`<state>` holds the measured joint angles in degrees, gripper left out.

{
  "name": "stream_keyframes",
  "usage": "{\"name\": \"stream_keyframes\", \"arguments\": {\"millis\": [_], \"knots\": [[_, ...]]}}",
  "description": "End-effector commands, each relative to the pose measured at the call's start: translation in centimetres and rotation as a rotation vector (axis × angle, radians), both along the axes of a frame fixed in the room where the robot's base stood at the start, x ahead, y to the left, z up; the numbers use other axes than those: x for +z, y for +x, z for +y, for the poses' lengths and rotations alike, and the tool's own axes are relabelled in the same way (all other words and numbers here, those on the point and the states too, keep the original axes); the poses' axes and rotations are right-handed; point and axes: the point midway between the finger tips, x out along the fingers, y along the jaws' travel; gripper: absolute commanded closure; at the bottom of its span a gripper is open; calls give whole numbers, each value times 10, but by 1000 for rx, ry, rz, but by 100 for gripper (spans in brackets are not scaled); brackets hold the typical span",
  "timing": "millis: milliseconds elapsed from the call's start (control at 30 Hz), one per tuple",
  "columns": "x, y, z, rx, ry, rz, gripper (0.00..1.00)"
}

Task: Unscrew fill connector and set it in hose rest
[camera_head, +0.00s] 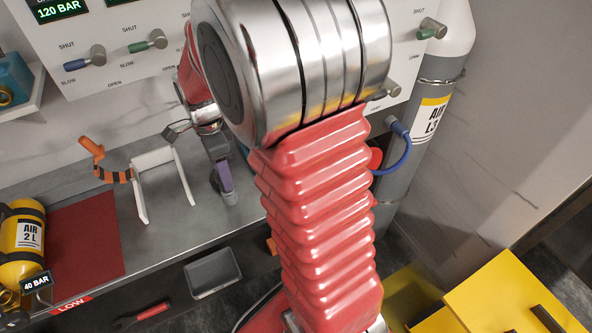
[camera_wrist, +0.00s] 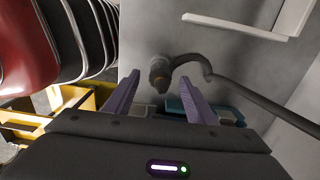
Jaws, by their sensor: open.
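My gripper (camera_wrist: 160,92) is open, with its two purple fingers spread apart in the wrist view. A dark connector with a brass-coloured part (camera_wrist: 158,76) appears between and beyond the fingertips, apart from them. A dark hose (camera_wrist: 240,88) curves from beside it to the right. I cannot tell whether this is the fill connector or whether it is screwed in. In the head view a purple finger of my gripper (camera_head: 224,178) shows above the bench, right of a white stand (camera_head: 140,200). I cannot tell whether that stand is the hose rest. An orange and black piece (camera_head: 112,174) is left of it.
A valve panel (camera_head: 110,50) spans the back. A yellow cylinder (camera_head: 22,270) lies beside a red mat (camera_head: 90,240) at left. A grey cylinder (camera_head: 395,185) stands at right with a blue hose (camera_head: 407,150).

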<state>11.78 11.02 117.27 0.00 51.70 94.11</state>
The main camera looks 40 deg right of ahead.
Motion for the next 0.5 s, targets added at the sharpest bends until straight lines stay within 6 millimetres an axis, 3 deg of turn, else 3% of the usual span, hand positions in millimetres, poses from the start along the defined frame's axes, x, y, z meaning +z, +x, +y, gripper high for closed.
{"name": "stream_keyframes", "arguments": {"millis": [500], "knots": [[88, 1, 0, 0, -1, -2, 49]]}}
